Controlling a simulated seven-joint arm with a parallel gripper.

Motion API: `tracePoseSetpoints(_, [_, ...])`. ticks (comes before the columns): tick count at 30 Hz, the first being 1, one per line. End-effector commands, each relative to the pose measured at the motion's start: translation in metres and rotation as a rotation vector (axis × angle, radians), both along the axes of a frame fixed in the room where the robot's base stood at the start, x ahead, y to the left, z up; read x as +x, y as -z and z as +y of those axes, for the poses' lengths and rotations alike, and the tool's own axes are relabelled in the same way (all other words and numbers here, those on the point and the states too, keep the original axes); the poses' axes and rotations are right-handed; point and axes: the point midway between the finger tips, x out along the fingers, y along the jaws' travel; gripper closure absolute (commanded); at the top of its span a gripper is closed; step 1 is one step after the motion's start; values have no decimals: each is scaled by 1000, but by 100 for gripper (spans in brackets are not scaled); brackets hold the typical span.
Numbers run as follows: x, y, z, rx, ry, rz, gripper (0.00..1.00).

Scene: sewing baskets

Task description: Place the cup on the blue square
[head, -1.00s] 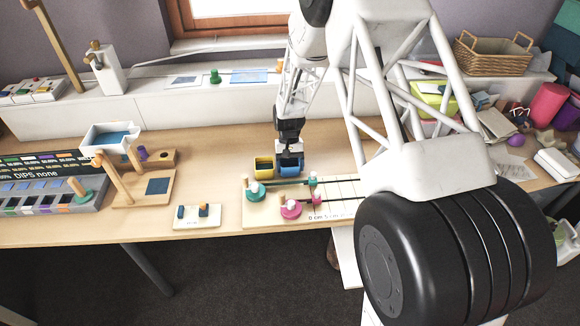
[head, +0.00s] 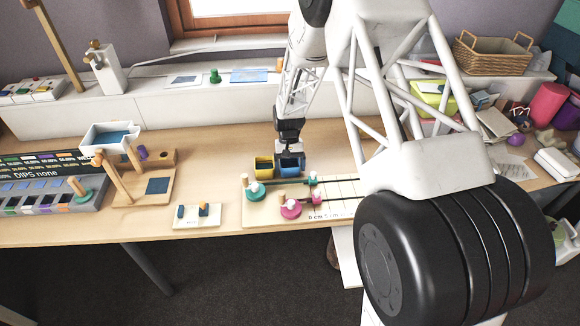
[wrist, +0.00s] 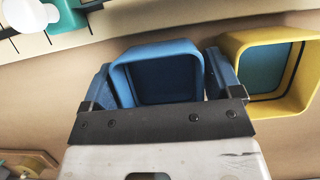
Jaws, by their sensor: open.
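A blue square-mouthed cup (head: 291,172) stands on the table, right of a yellow one (head: 263,168); I cannot tell which is the task's cup. My gripper (head: 290,153) is above the blue one. In the wrist view the blue cup (wrist: 160,98) lies between the two parted fingers of my gripper (wrist: 160,80). The fingers are open; contact with its walls cannot be told. The yellow cup (wrist: 279,103), teal inside, is beyond the right finger. A dark blue square (head: 158,186) lies on a wooden board at left, and a lighter blue one (head: 250,76) on the back ledge.
A board with green and pink knobs (head: 291,209) lies in front of the cups. A small white switch board (head: 196,216) is to its left. A wooden post (head: 119,177) and a white tray (head: 112,136) stand near the dark blue square. Table behind the yellow cup is clear.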

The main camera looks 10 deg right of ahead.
Motion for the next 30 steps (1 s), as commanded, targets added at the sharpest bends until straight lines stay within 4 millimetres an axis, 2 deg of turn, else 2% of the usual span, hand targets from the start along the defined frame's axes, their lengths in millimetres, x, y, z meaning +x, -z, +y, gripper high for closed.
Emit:
tracePoseSetpoints(8, [10, -23, 0, 0, 0, -3, 15])
tracePoseSetpoints(24, [40, -97, 0, 0, 0, -1, 15])
tracePoseSetpoints(30, [45, -109, 0, 0, 0, 0, 15])
